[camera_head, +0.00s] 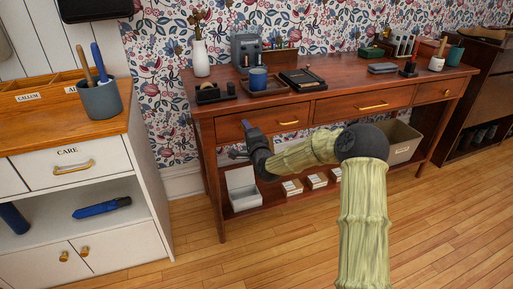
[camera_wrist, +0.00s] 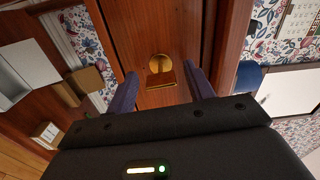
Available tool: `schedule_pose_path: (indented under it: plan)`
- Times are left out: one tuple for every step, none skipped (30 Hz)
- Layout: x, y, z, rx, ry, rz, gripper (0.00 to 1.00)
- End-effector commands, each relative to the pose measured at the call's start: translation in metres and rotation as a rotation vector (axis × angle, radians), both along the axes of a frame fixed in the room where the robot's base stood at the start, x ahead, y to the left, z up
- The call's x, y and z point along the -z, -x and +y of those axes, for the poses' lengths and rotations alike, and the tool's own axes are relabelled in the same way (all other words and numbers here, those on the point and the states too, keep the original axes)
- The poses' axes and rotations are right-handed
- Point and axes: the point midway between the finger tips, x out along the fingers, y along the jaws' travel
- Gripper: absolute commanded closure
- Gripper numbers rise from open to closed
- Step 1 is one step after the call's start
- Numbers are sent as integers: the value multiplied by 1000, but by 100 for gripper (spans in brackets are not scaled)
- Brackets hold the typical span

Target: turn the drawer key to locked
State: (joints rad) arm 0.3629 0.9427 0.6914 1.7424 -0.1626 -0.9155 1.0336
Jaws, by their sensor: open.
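The wooden desk (camera_head: 226,108) has a left drawer (camera_head: 262,124), whose front fills the middle of the wrist view (camera_wrist: 130,30). On that front is a round brass lock plate (camera_wrist: 160,62) with a small flat brass key (camera_wrist: 162,81) standing out from it. The key's turn angle is hard to read. My gripper (camera_head: 241,140) is at the left end of the drawer. In the wrist view its two dark fingers (camera_wrist: 162,84) are open, one on each side of the key, with gaps showing. In the head view the key is hidden by my gripper.
The desk top holds a blue mug (camera_head: 258,76) on a tray and a white vase (camera_head: 200,58). Below are a white open box (camera_head: 243,190), small cartons (camera_head: 291,187) and a beige bin (camera_head: 402,143). A white cabinet (camera_head: 85,190) stands left; floor is clear in front.

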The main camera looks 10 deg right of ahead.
Motion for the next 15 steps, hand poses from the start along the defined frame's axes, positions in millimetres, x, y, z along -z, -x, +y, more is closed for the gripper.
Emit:
schedule_pose_path:
  plan:
    - [-1, 5, -1, -1, 0, 2, 47]
    - [-1, 8, -2, -1, 0, 2, 47]
    - [-1, 12, -4, 0, 0, 2, 47]
    - [-2, 16, -5, 0, 0, 2, 47]
    - [-2, 20, -6, 0, 1, 3, 47]
    - [-2, 26, -7, 0, 1, 3, 47]
    - [-2, 31, -8, -1, 1, 3, 47]
    - [-1, 36, -9, -1, 1, 4, 47]
    - [-1, 42, -11, 0, 1, 4, 47]
    - [-2, 46, -12, 0, 1, 4, 47]
    - [-2, 51, -13, -1, 1, 3, 47]
    - [-2, 57, -14, -1, 1, 3, 47]
    - [-2, 62, -16, -1, 2, 3, 47]
    - [-2, 67, -17, -1, 2, 4, 47]
    - [-2, 73, -19, 0, 1, 3, 47]
